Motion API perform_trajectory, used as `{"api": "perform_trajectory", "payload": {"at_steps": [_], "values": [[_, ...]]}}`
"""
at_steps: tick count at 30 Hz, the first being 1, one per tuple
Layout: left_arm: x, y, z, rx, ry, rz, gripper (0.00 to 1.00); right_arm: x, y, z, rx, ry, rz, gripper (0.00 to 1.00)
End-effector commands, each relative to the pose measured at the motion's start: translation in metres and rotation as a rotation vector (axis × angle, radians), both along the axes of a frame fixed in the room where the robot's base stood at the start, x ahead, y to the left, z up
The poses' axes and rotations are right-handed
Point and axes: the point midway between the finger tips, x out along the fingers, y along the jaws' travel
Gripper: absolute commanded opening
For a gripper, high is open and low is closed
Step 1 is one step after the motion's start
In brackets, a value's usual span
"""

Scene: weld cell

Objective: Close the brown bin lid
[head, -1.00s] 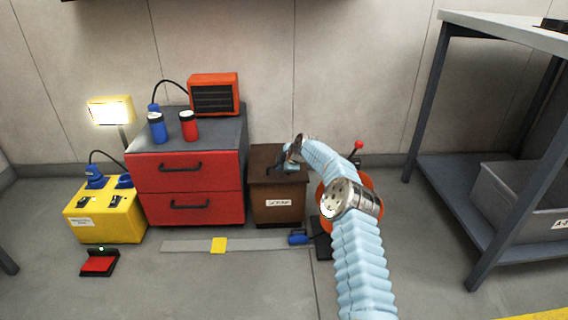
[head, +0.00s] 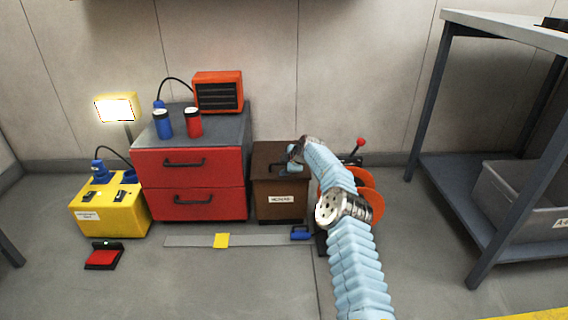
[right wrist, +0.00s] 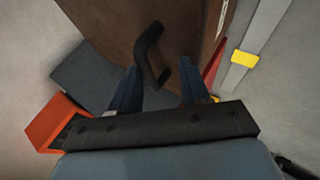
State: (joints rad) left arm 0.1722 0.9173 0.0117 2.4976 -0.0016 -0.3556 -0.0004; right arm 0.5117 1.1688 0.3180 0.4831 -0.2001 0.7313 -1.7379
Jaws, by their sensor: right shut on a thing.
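The brown bin (head: 281,203) stands on the floor, right of the red drawer cabinet, with a white label on its front. Its brown lid (head: 268,155) looks flat on top; I cannot tell whether it is fully seated. My right gripper (head: 293,154) is over the lid, partly hiding it. In the right wrist view, the dark lid handle (right wrist: 148,55) lies between the blue fingers of my right gripper (right wrist: 160,78), which is shut on it. My left gripper is not in view.
The red drawer cabinet (head: 190,184) stands close left of the bin, carrying an orange heater (head: 218,92) and two canisters. An orange reel (head: 366,194) is behind my right arm. A grey shelf table (head: 455,185) stands at right. The front floor is mostly clear.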

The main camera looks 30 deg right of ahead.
Motion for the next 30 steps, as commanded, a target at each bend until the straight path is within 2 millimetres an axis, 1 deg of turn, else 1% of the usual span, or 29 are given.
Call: {"api": "perform_trajectory", "payload": {"at_steps": [1,5,8,10,11,12,13,14,21,24,27,30], "values": [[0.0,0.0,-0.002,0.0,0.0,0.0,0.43,-0.006,0.001,-0.021,0.002,0.037,0.01,0.26],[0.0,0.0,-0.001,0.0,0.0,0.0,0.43,-0.008,0.001,-0.018,0.001,0.037,0.011,0.26],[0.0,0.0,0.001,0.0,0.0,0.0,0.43,-0.012,0.0,-0.011,0.001,0.036,0.011,0.26],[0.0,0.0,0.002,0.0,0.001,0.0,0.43,-0.017,-0.001,-0.005,0.0,0.035,0.009,0.26],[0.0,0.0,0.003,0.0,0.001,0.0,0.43,-0.019,-0.002,-0.001,0.0,0.034,0.008,0.29],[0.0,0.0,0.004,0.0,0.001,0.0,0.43,-0.023,-0.002,0.004,0.0,0.033,0.008,0.34],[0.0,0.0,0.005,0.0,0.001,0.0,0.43,-0.027,-0.002,0.008,0.0,0.032,0.007,0.33],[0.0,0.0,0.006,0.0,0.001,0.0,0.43,-0.032,-0.004,0.015,-0.001,0.029,0.006,0.26],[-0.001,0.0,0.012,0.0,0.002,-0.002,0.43,-0.069,-0.007,0.067,-0.002,0.008,0.0,0.26],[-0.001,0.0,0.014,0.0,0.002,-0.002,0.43,-0.081,-0.007,0.083,-0.004,0.006,0.0,0.26],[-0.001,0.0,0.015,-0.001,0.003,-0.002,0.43,-0.09,-0.008,0.095,-0.003,0.0,-0.001,0.26],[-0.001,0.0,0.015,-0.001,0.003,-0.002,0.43,-0.095,-0.008,0.101,-0.003,-0.001,-0.001,0.26]]}}
